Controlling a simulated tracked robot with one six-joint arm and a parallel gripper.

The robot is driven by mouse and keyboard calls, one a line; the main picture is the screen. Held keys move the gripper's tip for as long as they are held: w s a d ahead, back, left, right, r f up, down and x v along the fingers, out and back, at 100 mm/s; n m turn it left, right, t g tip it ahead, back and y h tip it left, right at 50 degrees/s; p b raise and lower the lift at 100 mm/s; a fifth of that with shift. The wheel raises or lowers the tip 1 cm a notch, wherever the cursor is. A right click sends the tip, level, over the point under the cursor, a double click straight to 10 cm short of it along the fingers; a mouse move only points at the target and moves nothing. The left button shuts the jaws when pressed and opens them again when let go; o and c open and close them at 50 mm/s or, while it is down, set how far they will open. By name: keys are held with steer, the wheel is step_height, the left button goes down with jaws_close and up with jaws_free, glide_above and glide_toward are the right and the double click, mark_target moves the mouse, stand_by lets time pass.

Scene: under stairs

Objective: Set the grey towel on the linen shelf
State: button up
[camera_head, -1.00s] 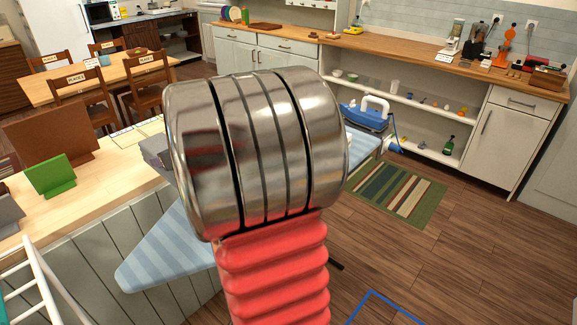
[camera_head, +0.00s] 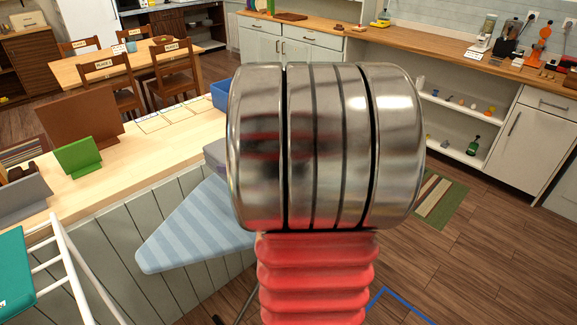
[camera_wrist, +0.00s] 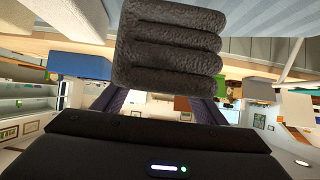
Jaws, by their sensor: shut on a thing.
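The grey towel (camera_wrist: 168,45) is a thick, dark, folded stack with several rounded layers, at the top middle of the wrist view. My gripper (camera_wrist: 160,95) has its dark purple-sided fingers on either side of the towel's near edge and is shut on it. In the head view my large metal and red arm fills the middle and hides the gripper and the towel. I cannot pick out the linen shelf with certainty in either view.
A blue striped ironing board (camera_head: 195,228) lies beside the wooden counter (camera_head: 150,150). The counter bears a green stand (camera_head: 78,157) and a brown board (camera_head: 80,118). Floor (camera_head: 480,255) at right is clear.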

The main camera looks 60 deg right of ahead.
steer(key=shift+f, duration=2.95)
steer(key=shift+f, duration=1.85)
steer(key=o, duration=1.5)
steer(key=shift+f, duration=0.1)
steer(key=shift+v, duration=6)
